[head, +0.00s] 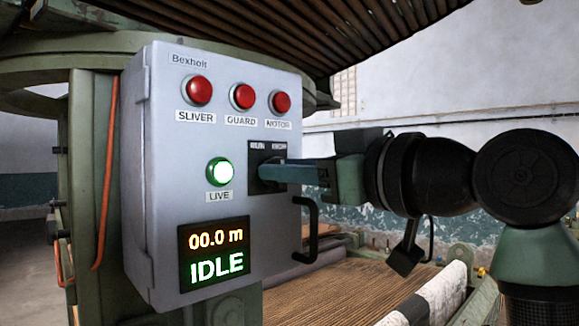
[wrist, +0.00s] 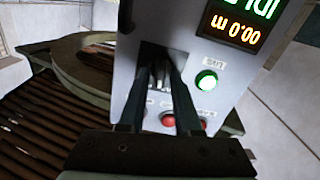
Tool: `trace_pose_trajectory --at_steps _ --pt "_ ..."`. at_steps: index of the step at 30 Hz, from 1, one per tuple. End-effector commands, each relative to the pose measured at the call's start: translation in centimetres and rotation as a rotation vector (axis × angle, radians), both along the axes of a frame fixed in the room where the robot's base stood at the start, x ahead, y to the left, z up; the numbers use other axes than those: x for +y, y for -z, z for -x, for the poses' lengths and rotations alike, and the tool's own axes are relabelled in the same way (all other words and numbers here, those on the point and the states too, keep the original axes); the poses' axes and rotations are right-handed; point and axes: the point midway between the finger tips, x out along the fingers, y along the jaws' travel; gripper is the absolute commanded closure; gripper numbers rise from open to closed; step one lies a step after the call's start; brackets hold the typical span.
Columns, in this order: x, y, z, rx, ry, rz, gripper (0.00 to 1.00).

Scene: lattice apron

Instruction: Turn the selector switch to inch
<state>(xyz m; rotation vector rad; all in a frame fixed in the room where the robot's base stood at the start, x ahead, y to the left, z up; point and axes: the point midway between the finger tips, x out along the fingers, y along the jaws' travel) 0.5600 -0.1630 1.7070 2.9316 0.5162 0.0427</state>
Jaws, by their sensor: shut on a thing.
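The selector switch sits on a black plate (head: 282,150) at the right of the grey Bexholt control box (head: 160,200). The plate has two small labels at its top, reading roughly RUN on the left and INCH on the right. My gripper (head: 264,172) reaches in from the right, with its fingers at the switch. In the wrist view, the two fingers of my gripper (wrist: 160,80) are closed around the switch knob (wrist: 158,76). The fingers hide most of the knob, so I cannot tell which label it points to.
Red SLIVER (head: 197,90), GUARD (head: 243,97) and MOTOR (head: 280,103) lamps sit above. A green LIVE lamp (head: 220,171) is lit. The display (head: 215,255) reads 00.0 m and IDLE. A black handle (head: 308,232) sticks out below my gripper.

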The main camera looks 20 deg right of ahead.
Motion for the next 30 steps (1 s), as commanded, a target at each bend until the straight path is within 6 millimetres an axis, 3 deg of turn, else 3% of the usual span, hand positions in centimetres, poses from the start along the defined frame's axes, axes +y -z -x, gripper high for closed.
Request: trace_pose_trajectory --at_steps 18,30 --pt "-0.18 -0.29 -0.12 0.193 -0.002 -0.547 1.0" --pt "-0.35 -0.21 -0.15 0.288 -0.002 -0.812 1.0"
